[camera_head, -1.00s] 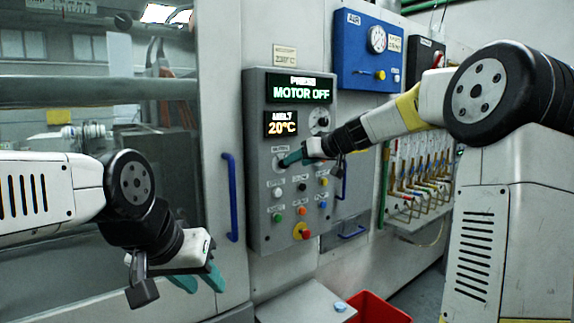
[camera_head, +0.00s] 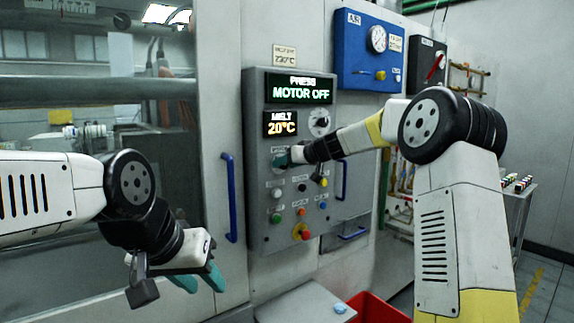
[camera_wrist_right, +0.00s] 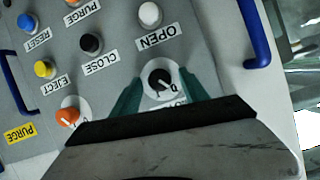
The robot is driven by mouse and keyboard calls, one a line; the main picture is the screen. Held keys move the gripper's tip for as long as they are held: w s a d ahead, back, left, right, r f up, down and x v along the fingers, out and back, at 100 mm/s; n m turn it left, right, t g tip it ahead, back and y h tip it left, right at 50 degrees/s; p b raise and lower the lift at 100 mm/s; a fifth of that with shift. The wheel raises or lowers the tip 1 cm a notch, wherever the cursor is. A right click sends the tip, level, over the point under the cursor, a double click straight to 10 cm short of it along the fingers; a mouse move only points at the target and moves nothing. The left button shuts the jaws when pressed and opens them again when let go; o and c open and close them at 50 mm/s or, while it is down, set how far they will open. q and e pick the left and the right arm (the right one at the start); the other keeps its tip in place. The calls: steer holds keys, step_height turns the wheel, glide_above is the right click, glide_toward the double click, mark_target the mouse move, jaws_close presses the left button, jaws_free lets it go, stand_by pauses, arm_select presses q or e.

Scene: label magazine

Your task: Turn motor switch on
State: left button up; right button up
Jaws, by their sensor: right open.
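The grey control panel (camera_head: 257,225) has a lit display (camera_head: 299,88) reading PRESS MOTOR OFF. A black rotary knob with a white pointer, the motor switch (camera_wrist_right: 160,83), shows in the right wrist view next to a 0 mark; its label is partly hidden. My right gripper (camera_wrist_right: 165,92) is open, with one teal finger on each side of this knob; I cannot tell whether they touch it. In the head view, my right gripper (camera_head: 283,160) is at the panel's left column and hides the knob. My left gripper (camera_head: 199,280) hangs open and empty left of the panel.
A white OPEN button (camera_wrist_right: 150,14), black CLOSE button (camera_wrist_right: 91,43) and orange PURGE knob (camera_wrist_right: 68,116) sit nearby. A blue handle (camera_head: 230,198) stands left of the panel. A red bin (camera_head: 378,308) is below. A MELT display (camera_head: 281,124) reads 20°C.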

jaws_close()
steer(key=shift+d, duration=0.1)
steer(key=m+y, duration=0.2)
steer(key=m, duration=0.1)
steer(key=m+g+y, duration=0.1)
steer(key=m, duration=0.2)
steer(key=m+y, duration=0.2)
steer(key=m, duration=0.2)
steer(key=shift+w+d+f+g+y, duration=0.25)
steer(key=shift+d+f+g+y, duration=0.05)
steer(key=shift+f, duration=0.05)
stand_by(0.4)
stand_by(0.4)
jaws_free()
